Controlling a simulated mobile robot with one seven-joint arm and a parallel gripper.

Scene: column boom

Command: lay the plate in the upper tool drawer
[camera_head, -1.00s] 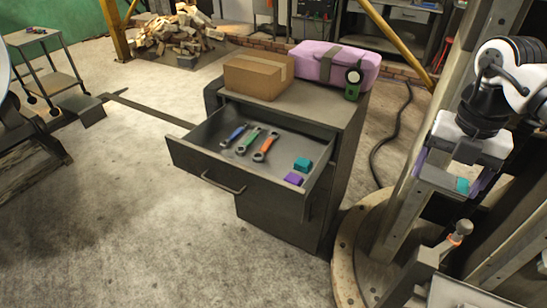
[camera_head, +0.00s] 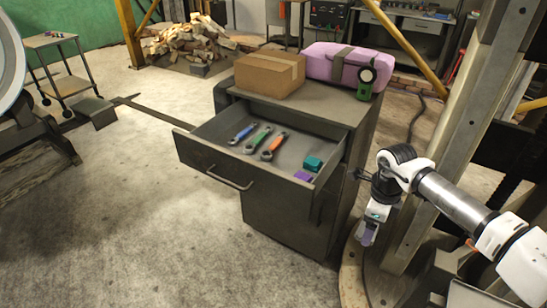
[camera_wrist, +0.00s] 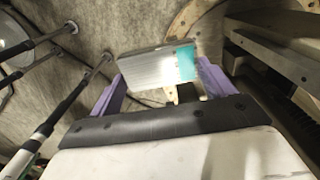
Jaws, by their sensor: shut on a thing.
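The upper tool drawer (camera_head: 222,166) of the dark cabinet (camera_head: 290,215) is pulled open. In it lie three wrenches with blue (camera_head: 243,133), green (camera_head: 258,138) and orange (camera_head: 273,147) handles, a teal block (camera_head: 312,163) and a purple block (camera_head: 303,176). My gripper (camera_head: 368,235) hangs to the right of the cabinet, apart from it and lower than the drawer rim in the picture. In the wrist view its purple fingers are shut on a flat grey plate (camera_wrist: 150,70) with a teal patch. In the head view the plate is hard to make out.
A cardboard box (camera_head: 270,73), a pink case (camera_head: 335,62) and a green-black device (camera_head: 366,83) stand on the cabinet top. A metal column (camera_head: 440,150) rises right of the cabinet behind my arm. The drawer's middle front floor is bare. Open floor lies left of the cabinet.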

